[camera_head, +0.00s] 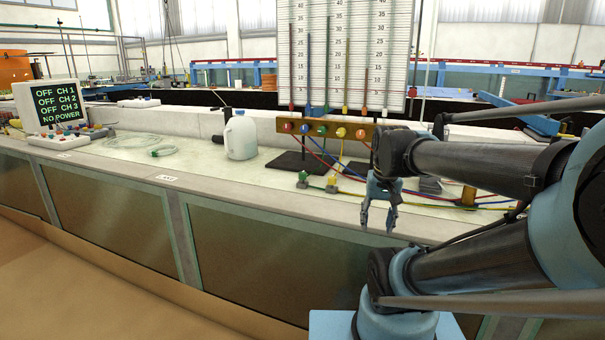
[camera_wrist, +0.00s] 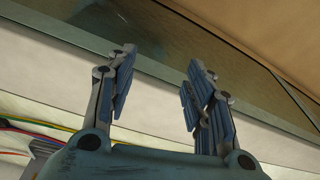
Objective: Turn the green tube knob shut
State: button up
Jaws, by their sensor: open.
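A wooden manifold strip (camera_head: 330,131) below the gauge board carries a row of coloured knobs. The green knob (camera_head: 321,130) is the middle one; its turn position is too small to tell. Coloured tubes (camera_head: 321,154) run from the strip down to the bench. A small green fitting (camera_head: 303,176) stands on the bench in front. My gripper (camera_head: 378,224) is open and empty, pointing down near the bench's front edge, to the right of and nearer than the green knob. Its spread fingers also show in the wrist view (camera_wrist: 160,62), with nothing between them; no knob shows there.
A white jug (camera_head: 240,137), coiled clear tubing (camera_head: 130,141) and a monitor (camera_head: 55,103) stand to the left. The gauge board (camera_head: 345,55) rises behind the strip on dark stands. A brass-coloured fitting (camera_head: 468,196) is close to my arm. The bench between jug and fittings is largely clear.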

jog(key=w+a+r+m, duration=0.2)
jog(key=w+a+r, duration=0.1)
jog(key=w+r, duration=0.6)
notch_tip(320, 180, up, 8)
jog(key=m+g, duration=0.2)
jog(key=m, duration=0.6)
send_over(302, 172)
jog(key=f, duration=1.6)
jog(key=shift+s+f, duration=0.15)
jog(key=shift+s, duration=0.1)
jog(key=shift+d, duration=0.15)
jog(key=c, duration=1.1)
